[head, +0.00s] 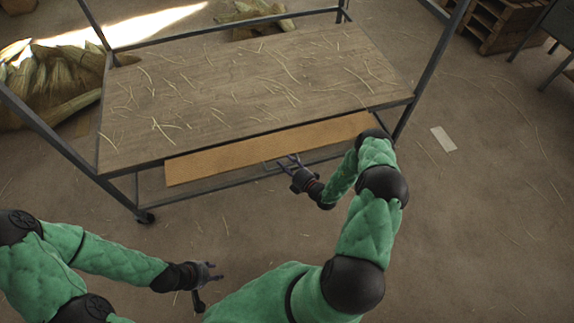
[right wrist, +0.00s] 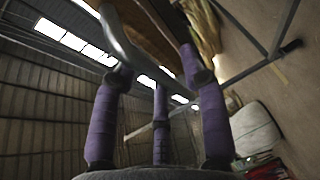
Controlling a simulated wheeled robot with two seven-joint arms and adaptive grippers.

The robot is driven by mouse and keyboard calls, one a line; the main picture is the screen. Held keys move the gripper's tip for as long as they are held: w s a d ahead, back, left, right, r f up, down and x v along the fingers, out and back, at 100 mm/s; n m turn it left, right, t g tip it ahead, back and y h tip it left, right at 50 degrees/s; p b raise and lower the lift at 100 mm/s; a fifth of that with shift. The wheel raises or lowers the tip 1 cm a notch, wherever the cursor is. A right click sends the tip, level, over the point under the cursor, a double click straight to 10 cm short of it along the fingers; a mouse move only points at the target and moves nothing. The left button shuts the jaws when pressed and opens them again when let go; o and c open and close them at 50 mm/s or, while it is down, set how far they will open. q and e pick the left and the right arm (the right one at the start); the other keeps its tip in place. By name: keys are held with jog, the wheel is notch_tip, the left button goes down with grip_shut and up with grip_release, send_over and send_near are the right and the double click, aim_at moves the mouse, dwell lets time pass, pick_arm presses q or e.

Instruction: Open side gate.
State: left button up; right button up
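The side gate (head: 265,150) is a long orange-brown board along the near side of the cart's wooden top (head: 250,80). It sits just below the top's front edge, and a thin metal handle shows below it. My right gripper (head: 286,162) is at this handle, under the board's lower edge. In the right wrist view, the curved metal handle (right wrist: 122,40) crosses between the spread purple fingers (right wrist: 160,95). The fingers look apart, not closed around it; contact is unclear. My left gripper (head: 212,271) is open and empty, low in front of the cart.
The cart has dark metal posts and a lower shelf, with a caster (head: 145,217) at its near left corner. Straw lies on the top. The floor right of the cart is mostly clear.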

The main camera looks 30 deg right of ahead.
grip_shut()
jog(key=shift+r, duration=0.1)
jog(key=shift+g, duration=0.5)
jog(key=r+p, duration=0.2)
jog(key=w+r+p, duration=0.1)
jog(key=r+p, duration=0.2)
jog(key=shift+w+d+r+p, duration=0.1)
jog(key=shift+d+r+p, duration=0.1)
jog(key=shift+r+p, duration=0.1)
